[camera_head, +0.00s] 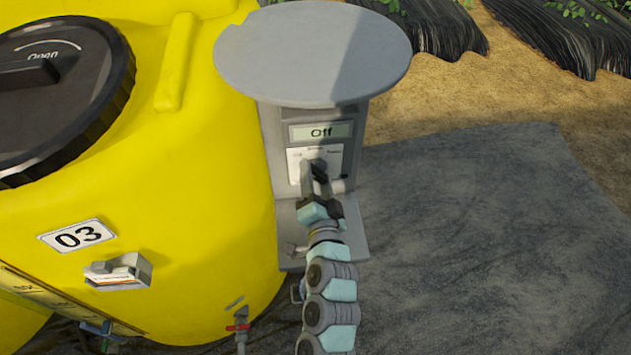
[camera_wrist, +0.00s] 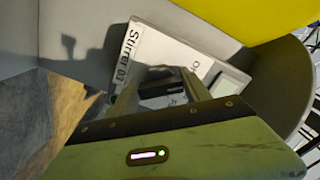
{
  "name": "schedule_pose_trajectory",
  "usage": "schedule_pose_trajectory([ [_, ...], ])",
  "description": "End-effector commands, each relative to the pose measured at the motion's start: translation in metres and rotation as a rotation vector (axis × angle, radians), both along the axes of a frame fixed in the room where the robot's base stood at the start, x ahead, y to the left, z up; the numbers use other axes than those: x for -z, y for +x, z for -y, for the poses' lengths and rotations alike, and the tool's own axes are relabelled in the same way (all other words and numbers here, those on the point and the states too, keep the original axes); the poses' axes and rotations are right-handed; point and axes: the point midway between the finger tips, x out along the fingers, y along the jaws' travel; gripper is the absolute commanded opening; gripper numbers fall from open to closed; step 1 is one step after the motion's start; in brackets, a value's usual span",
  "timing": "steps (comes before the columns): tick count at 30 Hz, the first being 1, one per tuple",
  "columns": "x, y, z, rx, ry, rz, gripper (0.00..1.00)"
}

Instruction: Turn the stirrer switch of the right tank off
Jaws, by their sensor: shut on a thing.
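A grey stirrer control box (camera_head: 271,140) stands beside the yellow tank 03 (camera_head: 190,220). Its display (camera_head: 320,131) reads "Off". Below the display is a white panel (camera_head: 298,158), which reads "Stirrer 03" in the wrist view (camera_wrist: 138,62). A dark switch knob (camera_head: 320,167) sits on this panel. My gripper (camera_head: 316,174) reaches up to the panel from below and is shut on the knob. In the wrist view the fingers (camera_wrist: 146,92) stand on either side of the dark knob (camera_wrist: 162,88). The fingers partly cover the knob and its markings, so its exact angle is hard to tell.
A round grey cover (camera_head: 312,50) overhangs the box from above. The tank's black lid (camera_head: 60,95) is at the upper left. A small white-fronted box (camera_head: 118,272) and a red-handled valve (camera_head: 238,327) are on the tank's lower side. The ground to the right is clear.

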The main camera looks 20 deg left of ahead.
Motion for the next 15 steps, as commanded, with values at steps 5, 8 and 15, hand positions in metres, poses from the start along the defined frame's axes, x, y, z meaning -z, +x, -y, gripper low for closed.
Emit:
schedule_pose_trajectory([
  [5, 0.0012, 0.0, 0.0002, 0.0, -0.069, 0.042, 0.15],
  [8, 0.0008, 0.0001, 0.0005, 0.0, -0.095, 0.057, 0.15],
  [15, 0.0001, 0.0001, 0.0008, 0.001, -0.122, 0.071, 0.15],
])
